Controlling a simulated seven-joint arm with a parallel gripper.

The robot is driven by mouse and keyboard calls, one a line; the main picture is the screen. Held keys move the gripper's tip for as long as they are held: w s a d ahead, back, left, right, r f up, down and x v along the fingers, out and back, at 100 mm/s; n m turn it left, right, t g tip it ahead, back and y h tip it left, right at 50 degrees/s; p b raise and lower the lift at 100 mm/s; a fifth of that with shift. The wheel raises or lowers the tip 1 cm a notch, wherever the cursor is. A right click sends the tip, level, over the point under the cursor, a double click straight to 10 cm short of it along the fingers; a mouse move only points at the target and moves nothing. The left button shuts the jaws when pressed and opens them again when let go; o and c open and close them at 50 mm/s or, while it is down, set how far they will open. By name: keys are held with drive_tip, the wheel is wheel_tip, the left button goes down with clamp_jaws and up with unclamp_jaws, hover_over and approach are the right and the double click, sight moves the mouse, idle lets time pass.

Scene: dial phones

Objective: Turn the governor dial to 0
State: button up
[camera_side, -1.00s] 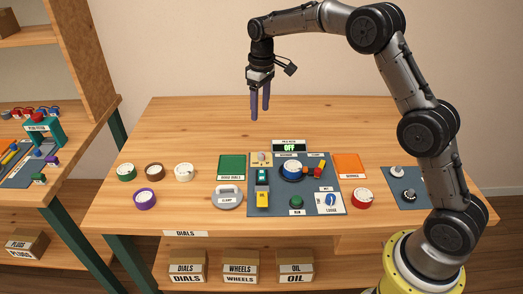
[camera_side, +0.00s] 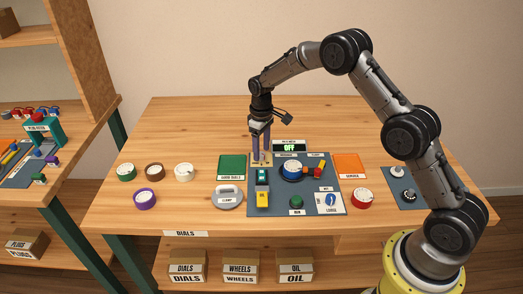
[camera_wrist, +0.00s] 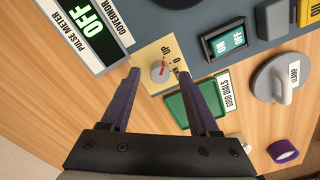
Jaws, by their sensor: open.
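The governor dial (camera_wrist: 159,72) is a small grey knob with a red mark on a beige plate (camera_wrist: 158,52). The plate bears printed marks that look like "UP" and "0". I cannot tell for sure which mark the red line points at. My gripper (camera_wrist: 158,75) is open, with one purple finger on each side of the knob and gaps between. In the side view my gripper (camera_side: 259,158) points straight down at the panel's back left corner and mostly hides the knob. Whether the fingertips are at the knob's height is unclear.
The pulse meter (camera_side: 289,147) reads OFF, just right of the fingers. The green good dials tray (camera_side: 232,167) lies to the left. The back of the table is clear.

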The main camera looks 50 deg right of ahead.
drive_tip(key=shift+f, duration=0.45)
clamp_jaws()
idle(0.3)
drive_tip(key=m, duration=0.4)
drive_tip(key=shift+m, duration=2.4)
